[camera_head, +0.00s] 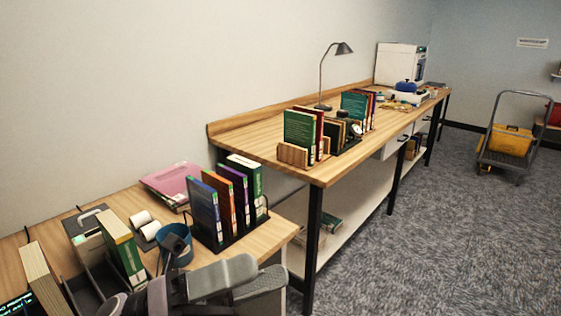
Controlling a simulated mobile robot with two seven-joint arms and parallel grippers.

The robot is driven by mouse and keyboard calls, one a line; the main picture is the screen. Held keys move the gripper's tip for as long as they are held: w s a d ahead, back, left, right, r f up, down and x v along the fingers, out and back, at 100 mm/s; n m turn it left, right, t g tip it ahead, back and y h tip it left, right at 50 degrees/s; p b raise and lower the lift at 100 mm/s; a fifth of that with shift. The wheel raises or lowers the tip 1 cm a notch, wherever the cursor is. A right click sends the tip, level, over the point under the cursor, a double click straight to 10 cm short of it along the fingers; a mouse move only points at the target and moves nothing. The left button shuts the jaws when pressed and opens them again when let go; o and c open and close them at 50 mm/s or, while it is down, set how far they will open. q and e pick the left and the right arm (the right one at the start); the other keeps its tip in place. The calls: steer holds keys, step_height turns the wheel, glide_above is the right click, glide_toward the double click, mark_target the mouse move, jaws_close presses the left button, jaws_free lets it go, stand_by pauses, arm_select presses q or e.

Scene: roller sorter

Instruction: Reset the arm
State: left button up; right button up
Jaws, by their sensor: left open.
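My left arm comes in along the bottom edge, and its grey gripper (245,279) is in front of the near desk's (266,236) front right part. The gripper is open, and I see nothing held in it. It covers part of the desk edge and lies just below a dark blue cup (176,252) in the picture. I cannot tell how far above the desk it is. My right gripper is not in view.
Beside the arm, a black rack (232,238) holds several upright books, and a green book (121,246) stands further left. White rolls (146,226) lie between them. A longer, higher wooden bench (262,143) stands behind. Carpeted floor (430,230) at right is clear up to a cart (510,141).

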arm_select(q)
steer(key=w+a+f+n+t+y, duration=0.3)
steer(key=a+f+n+t+y, duration=0.35)
steer(key=n, duration=0.85)
steer(key=w+a+f+n+t+y, duration=0.35)
steer(key=f+n+t+y, duration=0.45)
steer(key=f+n+t, duration=0.45)
steer(key=s+a+f+n+g+y, duration=0.3)
steer(key=s+f+n, duration=0.3)
steer(key=f, duration=0.4)
steer(key=s+a+f+n+g+y, duration=0.4)
steer(key=s+f+n+g, duration=0.2)
steer(key=f, duration=0.4)
steer(key=shift+s, duration=0.4)
